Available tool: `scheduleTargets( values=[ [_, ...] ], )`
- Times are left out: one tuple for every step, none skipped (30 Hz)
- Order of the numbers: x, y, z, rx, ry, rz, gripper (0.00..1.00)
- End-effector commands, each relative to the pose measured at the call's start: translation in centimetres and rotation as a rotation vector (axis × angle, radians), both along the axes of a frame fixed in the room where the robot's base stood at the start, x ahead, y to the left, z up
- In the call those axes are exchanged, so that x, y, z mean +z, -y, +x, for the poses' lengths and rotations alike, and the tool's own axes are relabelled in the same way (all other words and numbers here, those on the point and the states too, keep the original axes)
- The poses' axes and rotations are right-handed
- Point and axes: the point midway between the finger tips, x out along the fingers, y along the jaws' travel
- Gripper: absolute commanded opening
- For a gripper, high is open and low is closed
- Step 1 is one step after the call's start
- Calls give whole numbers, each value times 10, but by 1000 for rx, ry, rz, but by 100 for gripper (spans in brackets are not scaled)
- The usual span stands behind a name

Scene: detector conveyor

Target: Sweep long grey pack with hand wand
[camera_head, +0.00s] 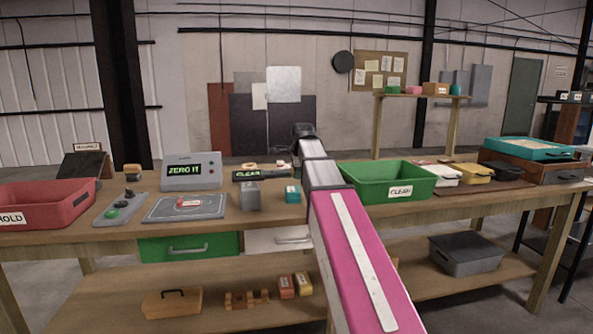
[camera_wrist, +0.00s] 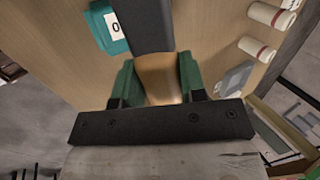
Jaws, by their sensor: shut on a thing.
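In the wrist view my gripper (camera_wrist: 158,72) has its green fingers closed on both sides of a tan grip, which I take to be the handle of the hand wand (camera_wrist: 158,85). A dark grey bar (camera_wrist: 150,25) lies straight beyond the fingers; I cannot tell whether it is the wand's head. In the head view my arm reaches over the bench and hides the fingers. A small grey block (camera_head: 250,196), possibly the grey pack, sits on the bench left of the arm. A teal box (camera_head: 292,192) stands beside it and also shows in the wrist view (camera_wrist: 108,28).
A green CLEAN bin (camera_head: 388,172) stands just right of my arm. A red HOLD bin (camera_head: 42,205) is at the far left. A grey mat (camera_head: 160,213), a ZERO IT display unit (camera_head: 191,170) and a black CLEAR display (camera_head: 247,175) are left of the arm.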

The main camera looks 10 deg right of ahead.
Motion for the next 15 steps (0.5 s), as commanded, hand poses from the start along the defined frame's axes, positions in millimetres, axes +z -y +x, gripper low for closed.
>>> scheduleTargets(
  values=[
    [0, 0, -5, 0, 1, 0, 4],
    [0, 0, -7, 0, 1, 0, 4],
    [0, 0, -10, 0, 1, 0, 4],
    [0, 0, -12, 0, 1, 0, 4],
    [1, 0, -14, 0, 0, 0, 4],
    [1, 0, -17, 0, 1, 0, 4],
    [1, 0, -19, 0, 1, 0, 4],
    [1, 0, -21, 0, 1, 1, 4],
    [1, 0, -24, 0, 1, 0, 4],
    [1, 0, -25, 0, 1, 0, 4],
    [2, 0, -28, 0, 1, 0, 4],
    [2, 0, -30, 0, 1, 0, 4],
    [2, 0, -31, 0, 1, 0, 4],
    [2, 0, -25, 0, 1, 1, 4],
    [2, 0, -21, 0, 1, 1, 4]
  ],
)
